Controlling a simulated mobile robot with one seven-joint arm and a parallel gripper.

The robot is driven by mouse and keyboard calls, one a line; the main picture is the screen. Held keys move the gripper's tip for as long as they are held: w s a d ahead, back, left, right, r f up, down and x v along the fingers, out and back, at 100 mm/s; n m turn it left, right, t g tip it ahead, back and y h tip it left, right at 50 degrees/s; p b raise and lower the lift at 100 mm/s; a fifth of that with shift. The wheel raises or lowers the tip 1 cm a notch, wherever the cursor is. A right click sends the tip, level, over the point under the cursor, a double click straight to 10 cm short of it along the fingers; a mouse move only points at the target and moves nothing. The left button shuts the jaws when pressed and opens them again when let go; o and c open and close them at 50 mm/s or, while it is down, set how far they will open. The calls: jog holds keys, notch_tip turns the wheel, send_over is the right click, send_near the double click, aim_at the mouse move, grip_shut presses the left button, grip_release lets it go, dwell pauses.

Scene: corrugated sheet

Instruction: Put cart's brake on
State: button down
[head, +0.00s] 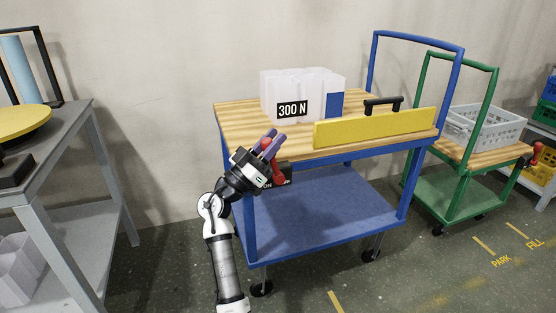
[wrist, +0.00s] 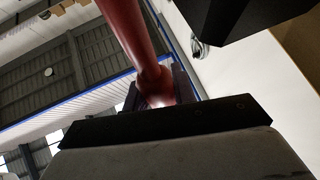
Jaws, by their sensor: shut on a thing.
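The blue cart (head: 325,200) has a wooden top and a blue lower shelf. A red brake lever (head: 278,174) sits at its front left, by a black plate (head: 284,181) whose lettering is partly hidden; "ON" seems to show. My gripper (head: 272,141) is at the cart's front left edge, around the lever. In the wrist view the red lever (wrist: 152,75) runs up from between my fingers, and my gripper is shut on it. The lever's exact position against the plate's marks is partly hidden by my gripper.
White containers (head: 291,88) labelled 300 N and a yellow panel (head: 375,128) with a black handle are on the cart top. A green cart (head: 450,195) with a grey crate stands at right, a grey table (head: 60,150) at left. Floor in front is clear.

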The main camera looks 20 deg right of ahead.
jog(key=shift+a+f+n+t+h+b, duration=0.35)
jog(key=shift+a+t+h+b, duration=0.3)
jog(key=shift+b, duration=1.1)
jog(key=shift+r, duration=0.15)
jog(key=c, duration=1.1)
grip_release()
jog(key=shift+c, duration=0.2)
jog(key=shift+r, duration=0.1)
notch_tip(320, 180, up, 20)
jog(key=p, duration=0.3)
jog(key=shift+p, duration=0.35)
jog(key=shift+c, duration=0.2)
